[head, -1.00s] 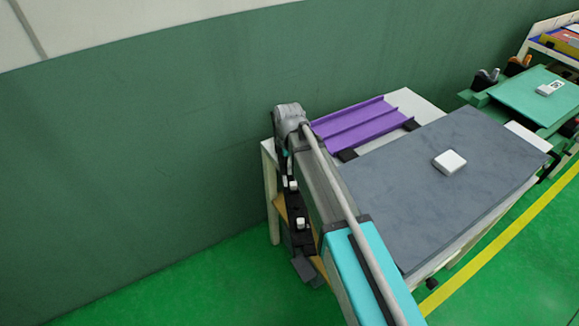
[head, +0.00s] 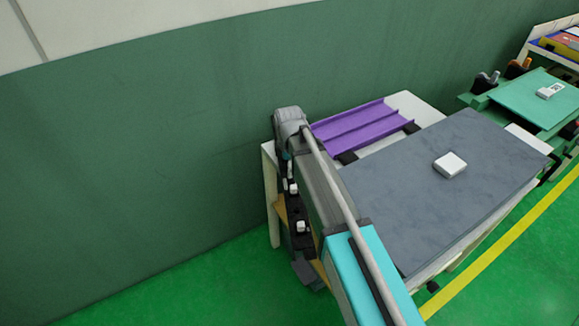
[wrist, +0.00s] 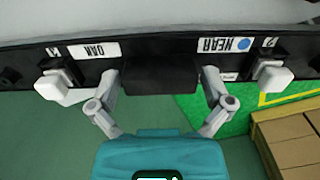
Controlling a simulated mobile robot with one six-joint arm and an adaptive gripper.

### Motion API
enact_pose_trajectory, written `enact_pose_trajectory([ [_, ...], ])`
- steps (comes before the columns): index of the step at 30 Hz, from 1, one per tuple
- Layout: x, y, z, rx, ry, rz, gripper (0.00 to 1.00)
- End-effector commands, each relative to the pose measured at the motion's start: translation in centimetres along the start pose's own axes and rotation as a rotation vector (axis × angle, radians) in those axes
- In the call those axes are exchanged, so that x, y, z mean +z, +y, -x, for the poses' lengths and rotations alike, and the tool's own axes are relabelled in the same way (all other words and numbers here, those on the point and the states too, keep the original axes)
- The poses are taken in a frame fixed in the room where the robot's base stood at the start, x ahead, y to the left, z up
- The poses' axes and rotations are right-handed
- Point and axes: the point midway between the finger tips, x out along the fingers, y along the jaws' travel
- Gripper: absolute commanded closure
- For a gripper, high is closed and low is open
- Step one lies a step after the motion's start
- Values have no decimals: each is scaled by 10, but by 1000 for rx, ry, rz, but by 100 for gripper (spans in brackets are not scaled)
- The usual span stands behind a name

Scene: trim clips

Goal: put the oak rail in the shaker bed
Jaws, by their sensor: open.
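In the wrist view a long black bar (wrist: 140,48) runs across the top. It carries an upside-down OAK label (wrist: 86,50), a NEAR label with a blue dot (wrist: 226,44), and a white knob (wrist: 47,87) near each end. A black block (wrist: 160,75) stands out from its middle. My gripper (wrist: 161,78) is open, one finger on each side of this block; I cannot tell whether they touch it. In the head view the dark bar with white knobs (head: 301,227) hangs at the table's left end, partly behind my arm. I cannot tell which thing is the shaker bed.
A purple channelled tray (head: 362,125) lies at the table's back. A grey slab (head: 430,195) with a white box (head: 450,164) covers the front. The green wall (head: 150,150) is close behind. A brown slatted box (wrist: 290,145) shows below right in the wrist view.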

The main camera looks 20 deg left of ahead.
Motion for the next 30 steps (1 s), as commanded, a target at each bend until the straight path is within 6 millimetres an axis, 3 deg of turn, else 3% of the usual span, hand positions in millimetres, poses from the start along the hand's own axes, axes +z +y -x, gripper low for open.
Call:
enact_pose_trajectory([
  [11,0,0,16,0,0,0,0],
  [30,0,0,68,0,0,0,0],
])
